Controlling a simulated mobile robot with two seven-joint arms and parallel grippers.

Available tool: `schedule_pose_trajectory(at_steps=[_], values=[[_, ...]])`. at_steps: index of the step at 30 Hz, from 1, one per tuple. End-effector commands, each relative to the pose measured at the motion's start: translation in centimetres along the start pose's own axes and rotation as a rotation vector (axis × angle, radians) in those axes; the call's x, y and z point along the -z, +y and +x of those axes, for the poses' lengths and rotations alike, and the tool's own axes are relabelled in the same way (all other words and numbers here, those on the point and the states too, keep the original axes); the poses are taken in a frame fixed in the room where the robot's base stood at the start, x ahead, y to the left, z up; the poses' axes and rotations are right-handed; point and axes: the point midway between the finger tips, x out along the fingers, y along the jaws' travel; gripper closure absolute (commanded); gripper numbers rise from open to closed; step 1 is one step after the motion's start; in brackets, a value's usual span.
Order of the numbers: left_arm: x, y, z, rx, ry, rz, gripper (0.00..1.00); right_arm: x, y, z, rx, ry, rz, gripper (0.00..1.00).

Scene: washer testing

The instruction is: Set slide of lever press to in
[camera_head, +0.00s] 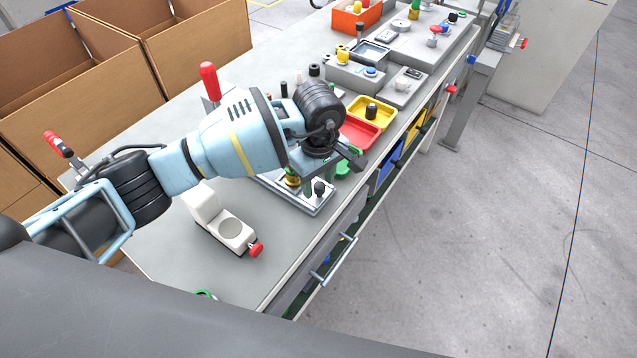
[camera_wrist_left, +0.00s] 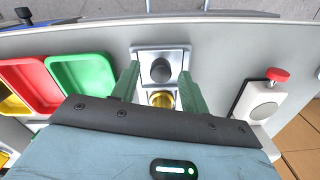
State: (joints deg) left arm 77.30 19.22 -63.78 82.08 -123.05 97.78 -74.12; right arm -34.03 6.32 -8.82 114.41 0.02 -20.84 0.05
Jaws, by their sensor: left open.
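The lever press is mostly hidden behind my left arm in the head view. A red-handled lever (camera_head: 209,80) rises behind the arm and may belong to it. Its light metal slide plate (camera_head: 312,207) lies toward the table's front edge, with a black knob (camera_head: 319,187) and a brass piece (camera_head: 292,180). The wrist view shows the black knob (camera_wrist_left: 160,70) at the front-edge side of the brass piece (camera_wrist_left: 162,99). My left gripper (camera_wrist_left: 158,88) is open, pointing down, its green fingers either side of the slide. Contact cannot be told. My right gripper is not seen.
A white device (camera_head: 225,226) with a red knob stands on the near side. Green (camera_wrist_left: 82,80) and red (camera_wrist_left: 30,82) trays stand on the other side of the slide. Cardboard boxes (camera_head: 180,45) stand behind the table. The floor in front is clear.

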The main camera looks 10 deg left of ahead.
Motion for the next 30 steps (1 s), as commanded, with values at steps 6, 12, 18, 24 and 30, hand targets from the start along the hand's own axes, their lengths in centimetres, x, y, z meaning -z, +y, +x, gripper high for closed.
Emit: schedule_pose_trajectory(at_steps=[6, 12, 18, 24, 30], values=[[0.0, 0.0, 1.5, -0.001, 0.000, -0.001, 0.55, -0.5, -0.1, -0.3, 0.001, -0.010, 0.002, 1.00], [0.0, 0.0, 1.6, -0.001, 0.000, -0.001, 0.55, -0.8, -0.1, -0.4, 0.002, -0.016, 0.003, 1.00], [0.0, 0.0, 1.6, -0.001, 0.000, -0.001, 0.72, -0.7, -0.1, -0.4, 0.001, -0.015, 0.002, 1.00], [0.0, 0.0, 1.6, -0.001, 0.001, -0.001, 0.99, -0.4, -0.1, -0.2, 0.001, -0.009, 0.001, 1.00], [0.1, 0.0, 1.5, -0.001, 0.001, -0.001, 1.00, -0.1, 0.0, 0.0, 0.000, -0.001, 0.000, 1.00]])
